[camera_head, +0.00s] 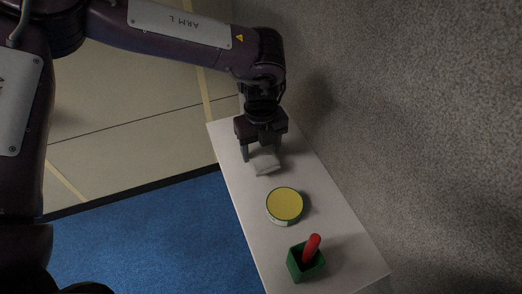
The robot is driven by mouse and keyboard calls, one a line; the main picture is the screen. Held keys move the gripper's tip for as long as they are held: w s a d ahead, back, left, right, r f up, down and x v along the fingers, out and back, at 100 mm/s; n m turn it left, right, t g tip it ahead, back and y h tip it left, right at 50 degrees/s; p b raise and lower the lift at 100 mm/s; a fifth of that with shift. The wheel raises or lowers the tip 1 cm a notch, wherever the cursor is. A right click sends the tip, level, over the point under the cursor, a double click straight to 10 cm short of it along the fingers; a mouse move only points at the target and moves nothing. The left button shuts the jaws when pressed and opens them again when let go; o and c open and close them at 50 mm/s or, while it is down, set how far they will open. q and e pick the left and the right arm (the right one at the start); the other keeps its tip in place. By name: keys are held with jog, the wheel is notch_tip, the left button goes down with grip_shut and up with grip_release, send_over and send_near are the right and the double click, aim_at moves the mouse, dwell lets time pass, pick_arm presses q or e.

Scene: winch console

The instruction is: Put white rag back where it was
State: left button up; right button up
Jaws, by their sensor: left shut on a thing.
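The white rag (265,163) is a small pale bundle at the far end of a narrow white shelf (332,215). My left gripper (261,156) points down over that end of the shelf and is shut on the rag. The rag is at or just above the shelf top; I cannot tell whether it touches. The gripper's fingers hide part of it. My right gripper is not in view.
A round tin with a yellow lid (285,204) stands mid-shelf, near the rag. A green square holder (305,263) with a red stick-like object (312,246) stands at the near end. A grey rough wall (420,120) runs along the shelf's right side.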

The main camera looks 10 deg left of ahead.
aim_at(261, 152)
pick_arm(q)
notch_tip(261, 152, down, 2)
jog(key=shift+f, duration=0.15)
jog(key=o, duration=0.9)
notch_tip(261, 152, up, 11)
jog(key=b, duration=0.3)
jog(key=shift+f, duration=0.1)
jog(key=shift+r, duration=0.65)
jog(key=shift+f, duration=0.1)
